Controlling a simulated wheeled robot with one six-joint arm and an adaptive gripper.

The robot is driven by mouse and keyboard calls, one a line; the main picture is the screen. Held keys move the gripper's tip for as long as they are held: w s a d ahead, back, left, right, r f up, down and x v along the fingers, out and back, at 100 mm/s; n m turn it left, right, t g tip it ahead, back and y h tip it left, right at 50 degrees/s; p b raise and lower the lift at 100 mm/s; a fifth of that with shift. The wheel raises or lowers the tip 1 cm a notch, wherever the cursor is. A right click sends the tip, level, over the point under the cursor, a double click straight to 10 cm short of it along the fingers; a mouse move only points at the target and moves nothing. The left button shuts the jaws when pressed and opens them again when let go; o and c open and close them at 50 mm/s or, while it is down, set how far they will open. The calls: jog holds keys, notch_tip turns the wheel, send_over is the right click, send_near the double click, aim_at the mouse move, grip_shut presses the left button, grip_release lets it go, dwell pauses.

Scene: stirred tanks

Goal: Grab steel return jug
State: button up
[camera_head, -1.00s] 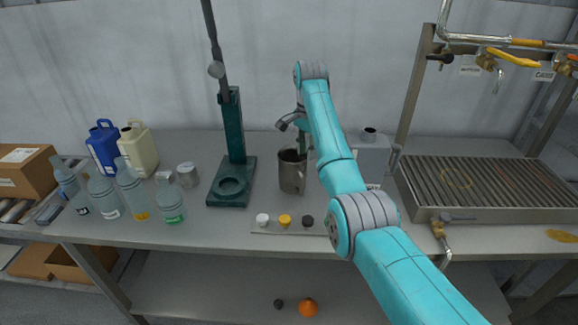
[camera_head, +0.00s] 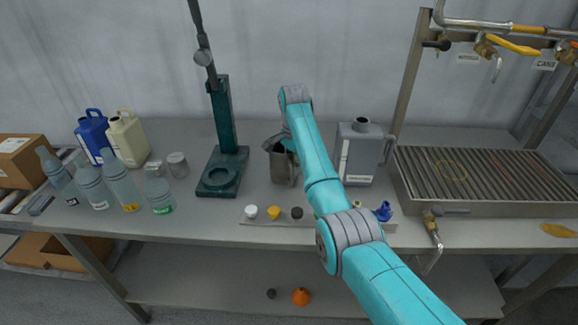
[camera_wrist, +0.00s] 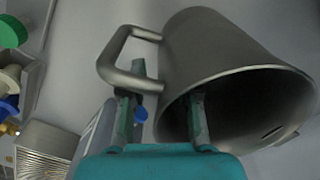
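The steel return jug (camera_head: 283,168) stands upright on the bench, right of the dark green stand, in the head view. In the wrist view the grey metal jug (camera_wrist: 215,50) fills the right side, its open mouth towards the camera and its loop handle at left. My gripper (camera_wrist: 167,88) is open with its fingers straddling the jug's wall on the handle side. One finger reaches into the mouth; the other is outside, by the handle, with a gap visible to the wall. In the head view my gripper (camera_head: 284,142) is at the jug's top, partly hidden by my arm.
The green stand (camera_head: 222,170) is close left of the jug. A grey can (camera_head: 359,152) stands to its right. A strip with coloured caps (camera_head: 274,214) lies in front. Several bottles (camera_head: 122,181) stand at left; a ribbed drain rack (camera_head: 485,180) is at right.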

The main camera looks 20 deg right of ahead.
jog(key=shift+f, duration=0.5)
grip_shut()
jog(key=shift+r, duration=0.1)
